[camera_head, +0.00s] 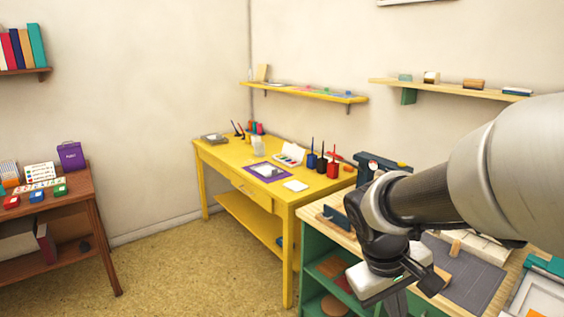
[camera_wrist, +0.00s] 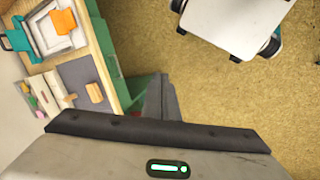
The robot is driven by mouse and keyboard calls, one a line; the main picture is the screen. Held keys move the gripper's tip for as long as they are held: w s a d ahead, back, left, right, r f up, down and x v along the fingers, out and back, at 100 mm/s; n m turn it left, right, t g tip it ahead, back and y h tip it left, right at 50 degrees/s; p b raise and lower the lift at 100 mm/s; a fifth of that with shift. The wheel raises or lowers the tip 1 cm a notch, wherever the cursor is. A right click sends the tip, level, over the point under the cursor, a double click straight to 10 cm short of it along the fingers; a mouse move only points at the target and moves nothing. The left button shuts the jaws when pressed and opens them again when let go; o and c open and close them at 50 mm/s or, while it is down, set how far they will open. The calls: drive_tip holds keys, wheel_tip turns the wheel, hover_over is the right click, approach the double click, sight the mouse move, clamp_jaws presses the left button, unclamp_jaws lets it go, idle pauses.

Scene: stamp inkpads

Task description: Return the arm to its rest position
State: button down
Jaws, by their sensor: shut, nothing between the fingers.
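My arm reaches in from the right edge of the head view, with my gripper (camera_head: 396,300) at its end hanging low in front of the green workbench. In the wrist view my gripper (camera_wrist: 161,98) shows as grey fingers held together at the middle, pointing at the floor area beside the bench. The fingers are shut with nothing between them. The lower fingertips are partly cut off by the bottom edge of the head view. My arm and wrist hide part of the bench top.
The green workbench (camera_head: 314,248) with a light wooden top and a grey mat (camera_head: 468,282) stands close to my gripper. A yellow table (camera_head: 228,160) with stamps and bottles stands behind. A brown shelf unit (camera_head: 88,207) with coloured inkpads is at left. Open floor (camera_head: 185,262) lies between.

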drive_tip(key=s+a+r+m+t+y, duration=0.3)
drive_tip(key=s+a+r+t+y, duration=0.15)
drive_tip(key=s+a+r, duration=0.35)
wheel_tip(320, 180, up, 19)
drive_tip(key=w+d+p, duration=0.1)
drive_tip(key=p, duration=1.7)
drive_tip(key=shift+d+r+h+p, duration=0.15)
drive_tip(key=shift+d+h+p, duration=0.2)
drive_tip(key=shift+h, duration=0.1)
